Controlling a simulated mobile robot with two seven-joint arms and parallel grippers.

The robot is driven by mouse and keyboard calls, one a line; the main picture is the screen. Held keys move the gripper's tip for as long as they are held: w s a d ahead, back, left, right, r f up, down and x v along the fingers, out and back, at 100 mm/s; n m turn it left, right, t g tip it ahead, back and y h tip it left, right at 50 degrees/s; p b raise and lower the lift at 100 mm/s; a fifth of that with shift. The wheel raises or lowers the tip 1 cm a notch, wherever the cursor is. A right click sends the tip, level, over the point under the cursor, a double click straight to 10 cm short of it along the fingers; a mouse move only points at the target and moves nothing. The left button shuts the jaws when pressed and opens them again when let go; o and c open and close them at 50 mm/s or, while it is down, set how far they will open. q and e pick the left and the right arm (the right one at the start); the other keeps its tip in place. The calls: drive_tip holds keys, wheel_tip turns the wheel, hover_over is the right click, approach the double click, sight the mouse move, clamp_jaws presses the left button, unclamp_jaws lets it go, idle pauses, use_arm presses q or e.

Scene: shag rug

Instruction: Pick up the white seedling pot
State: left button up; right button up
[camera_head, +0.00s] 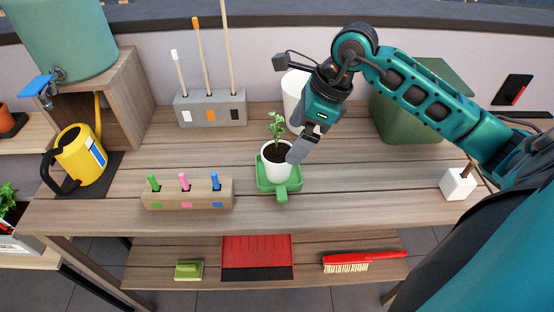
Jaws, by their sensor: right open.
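The white seedling pot (277,165) stands upright on a green tray (265,187) near the middle of the wooden bench. It holds dark soil and a small green seedling (277,127). My right gripper (297,153) comes down from the upper right, with its fingers beside the pot's right rim. The gripper is open. Whether a finger touches the pot I cannot tell, and the far finger is hidden. My left gripper is not in view.
A taller white container (294,98) stands behind my gripper, and a green bin (400,115) is at the back right. A wooden block with coloured pegs (187,201) lies front left. A grey tool holder (210,108) stands behind. A white block (457,184) sits right.

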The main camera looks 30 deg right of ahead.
sight(280, 153)
drive_tip(key=x, duration=0.7)
drive_tip(key=shift+w+a+r, duration=0.1)
drive_tip(key=shift+w+a, duration=0.2)
drive_tip(key=shift+a, duration=0.1)
drive_tip(key=shift+r, duration=0.1)
drive_tip(key=c, duration=1.1)
